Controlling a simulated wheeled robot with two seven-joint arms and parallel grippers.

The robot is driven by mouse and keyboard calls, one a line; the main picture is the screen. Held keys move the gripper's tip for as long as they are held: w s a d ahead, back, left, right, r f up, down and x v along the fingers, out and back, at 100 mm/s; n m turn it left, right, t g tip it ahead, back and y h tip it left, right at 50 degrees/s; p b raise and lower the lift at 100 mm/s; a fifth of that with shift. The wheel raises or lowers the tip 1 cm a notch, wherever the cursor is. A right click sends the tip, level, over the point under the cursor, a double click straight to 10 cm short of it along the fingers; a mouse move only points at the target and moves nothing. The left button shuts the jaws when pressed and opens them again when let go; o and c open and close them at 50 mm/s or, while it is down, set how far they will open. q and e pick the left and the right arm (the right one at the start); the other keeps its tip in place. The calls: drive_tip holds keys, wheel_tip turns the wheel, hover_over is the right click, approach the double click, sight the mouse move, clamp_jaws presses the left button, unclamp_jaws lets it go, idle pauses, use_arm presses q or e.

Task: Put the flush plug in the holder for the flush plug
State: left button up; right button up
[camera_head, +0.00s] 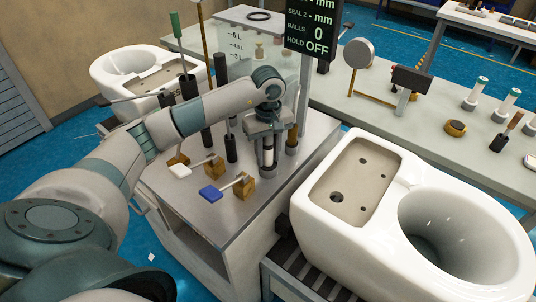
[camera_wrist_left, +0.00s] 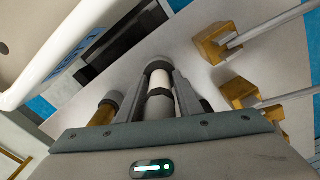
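My left gripper (camera_head: 268,142) reaches over the metal-topped bench, pointing down. Its two fingers (camera_wrist_left: 160,104) lie close along both sides of a white cylinder with dark bands (camera_wrist_left: 160,80), which looks like the flush plug. The white part also shows below the gripper in the head view (camera_head: 268,157). It is upright, and its lower end is dark, at or just above the bench top; I cannot tell which. The fingers appear shut on it. I cannot tell which fixture is the flush plug's holder. My right gripper is not in view.
An amber-and-dark cylinder (camera_head: 292,139) stands right of the gripper. Dark upright posts (camera_head: 231,149) and brass blocks with a blue paddle (camera_head: 211,193) and a white paddle (camera_head: 180,170) stand left. A toilet (camera_head: 325,205) with an open tank is at right, below a display (camera_head: 311,28).

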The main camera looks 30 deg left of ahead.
sight(268, 146)
use_arm(q)
drive_tip(key=shift+o, duration=0.5)
drive_tip(key=shift+r, duration=0.1)
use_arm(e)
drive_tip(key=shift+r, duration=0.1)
use_arm(q)
drive_tip(key=shift+r, duration=0.3)
wheel_tip(268, 146, up, 5)
drive_tip(key=shift+f+b, duration=0.15)
drive_tip(key=shift+b, duration=0.85)
wheel_tip(268, 146, up, 5)
drive_tip(key=shift+r+b, duration=0.1)
drive_tip(key=shift+b, duration=0.55)
drive_tip(key=shift+r, duration=0.85)
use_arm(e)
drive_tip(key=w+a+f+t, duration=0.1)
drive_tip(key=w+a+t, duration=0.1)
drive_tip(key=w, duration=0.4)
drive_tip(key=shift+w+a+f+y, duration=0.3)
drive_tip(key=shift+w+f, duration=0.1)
